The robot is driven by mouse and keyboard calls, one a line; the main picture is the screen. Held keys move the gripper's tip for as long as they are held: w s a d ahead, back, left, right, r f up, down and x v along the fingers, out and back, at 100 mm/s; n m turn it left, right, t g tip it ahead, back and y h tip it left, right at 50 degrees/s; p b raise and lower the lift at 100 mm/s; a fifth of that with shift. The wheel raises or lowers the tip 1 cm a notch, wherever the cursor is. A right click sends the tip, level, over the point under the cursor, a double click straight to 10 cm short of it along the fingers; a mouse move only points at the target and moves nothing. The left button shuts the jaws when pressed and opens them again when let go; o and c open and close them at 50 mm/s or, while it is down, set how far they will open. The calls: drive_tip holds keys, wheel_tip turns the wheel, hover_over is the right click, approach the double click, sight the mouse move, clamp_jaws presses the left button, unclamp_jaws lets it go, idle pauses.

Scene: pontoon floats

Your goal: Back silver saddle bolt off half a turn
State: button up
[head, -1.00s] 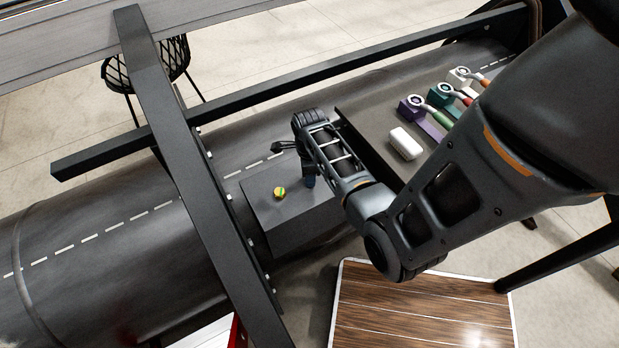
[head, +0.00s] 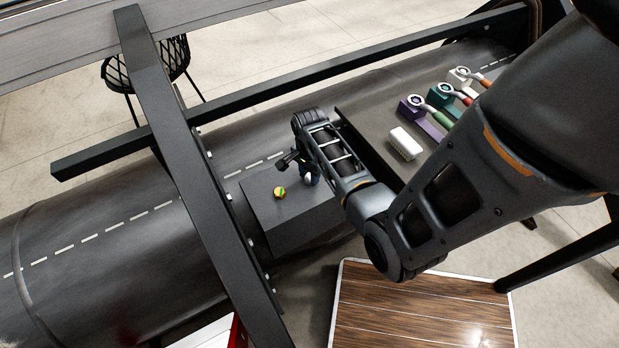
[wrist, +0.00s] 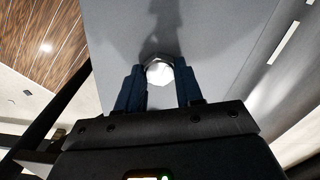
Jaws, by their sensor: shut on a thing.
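The silver saddle bolt (wrist: 160,72) shows in the wrist view as a bright round head between the two blue fingers of my gripper (wrist: 160,88). The fingers are shut on it from both sides. In the head view my gripper (head: 306,172) is low over the grey saddle plate (head: 290,225), and a small bright part of the silver bolt (head: 308,179) shows beside the fingers. A second bolt head, yellow with green and red marks (head: 279,192), stands on the saddle to the left. The bolt's shank is hidden.
Wrenches on a purple block (head: 411,107), a green block (head: 446,105) and a white block (head: 460,77) lie on a dark tray right of my forearm, with a white block (head: 405,144). A dark beam (head: 200,185) crosses the float left of the saddle.

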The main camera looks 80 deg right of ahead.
drive_tip(key=n, duration=0.7)
drive_tip(key=shift+n, duration=0.3)
drive_tip(key=n, duration=0.3)
drive_tip(key=shift+r, duration=0.1)
drive_tip(key=shift+n, duration=0.3)
drive_tip(key=n, duration=0.4)
drive_tip(key=shift+n, duration=0.3)
drive_tip(key=o, duration=0.9)
drive_tip(key=shift+r, duration=0.1)
drive_tip(key=shift+r, duration=2.9)
